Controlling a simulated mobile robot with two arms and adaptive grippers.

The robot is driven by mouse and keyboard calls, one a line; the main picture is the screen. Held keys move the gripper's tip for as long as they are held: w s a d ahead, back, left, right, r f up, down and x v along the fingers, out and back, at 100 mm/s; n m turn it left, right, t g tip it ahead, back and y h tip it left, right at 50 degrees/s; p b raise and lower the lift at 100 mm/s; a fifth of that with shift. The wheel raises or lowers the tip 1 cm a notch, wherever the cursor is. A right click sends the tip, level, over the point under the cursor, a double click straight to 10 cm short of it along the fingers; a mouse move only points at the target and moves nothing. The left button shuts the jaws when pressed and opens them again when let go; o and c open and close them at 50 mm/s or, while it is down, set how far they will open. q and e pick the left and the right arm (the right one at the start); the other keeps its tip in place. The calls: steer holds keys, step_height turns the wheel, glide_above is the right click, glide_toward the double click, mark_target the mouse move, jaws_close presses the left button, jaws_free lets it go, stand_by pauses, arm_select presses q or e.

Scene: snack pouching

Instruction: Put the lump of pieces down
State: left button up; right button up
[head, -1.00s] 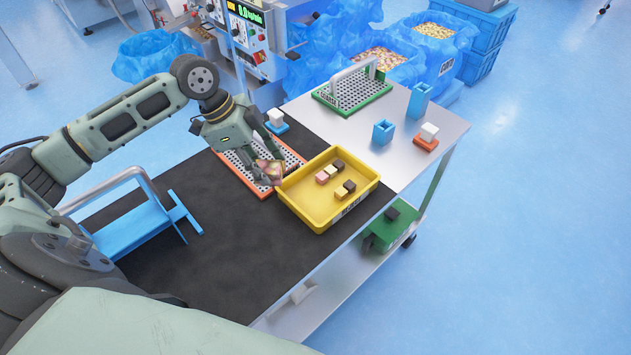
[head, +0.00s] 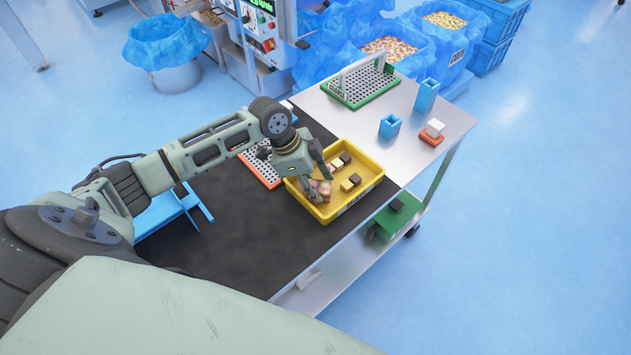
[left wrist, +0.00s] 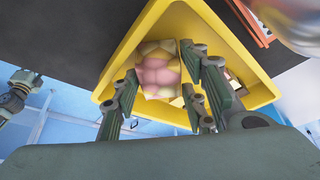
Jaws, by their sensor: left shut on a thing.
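The lump of pieces (left wrist: 158,70), pink and pale yellow, is between the fingers of my left gripper (left wrist: 163,92) in the left wrist view. In the head view my left gripper (head: 314,190) is over the left part of the yellow tray (head: 369,190), shut on the lump (head: 322,188), which shows partly below the fingers. The lump is inside the tray's outline; I cannot tell whether it touches the tray floor. A dark block (head: 345,158) and a pale yellow block (head: 355,178) lie in the tray to the right of the lump. My right gripper is not in view.
An orange-edged perforated tray (head: 262,170) lies left of the yellow tray, partly behind my arm. A green perforated tray (head: 362,88), blue holders (head: 389,127) and an orange stand with a white block (head: 432,132) are on the light tabletop. The black mat (head: 260,235) is clear in front.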

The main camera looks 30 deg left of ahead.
arm_select(q)
steer(key=o, duration=0.7)
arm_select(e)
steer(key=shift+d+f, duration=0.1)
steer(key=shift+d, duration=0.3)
arm_select(q)
steer(key=shift+a+r, duration=0.1)
steer(key=shift+r, duration=0.25)
steer(key=b+v, duration=0.2)
steer(key=v, duration=0.9)
steer(key=shift+r, duration=0.15)
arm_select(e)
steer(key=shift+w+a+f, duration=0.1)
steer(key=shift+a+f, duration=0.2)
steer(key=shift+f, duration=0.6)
arm_select(q)
steer(key=shift+a, duration=0.1)
